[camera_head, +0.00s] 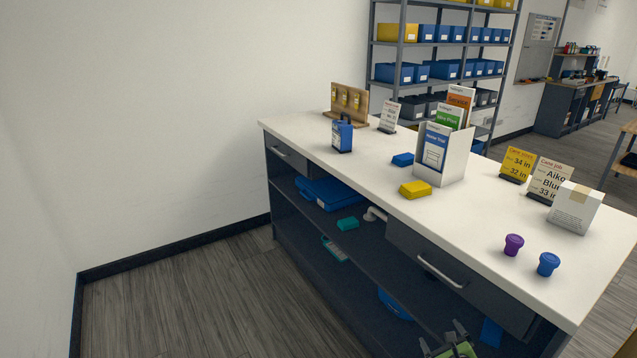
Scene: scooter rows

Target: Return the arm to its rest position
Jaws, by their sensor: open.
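My gripper (443,338) shows at the bottom edge of the head view, right of the middle. Only its upper end is in the picture, with dark fingers and green parts. It looks open, and I see nothing between the fingers. It appears in front of the counter's lower shelves, below the drawer with the long handle (440,271). The rest of my arm is out of the picture.
The white-topped counter (330,152) carries card signs, a brochure holder (452,160), small boxes, a purple tub (513,245) and a blue tub (548,264). Its open shelves hold a blue case (328,193). Bare floor (190,305) lies to the left, before a white wall.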

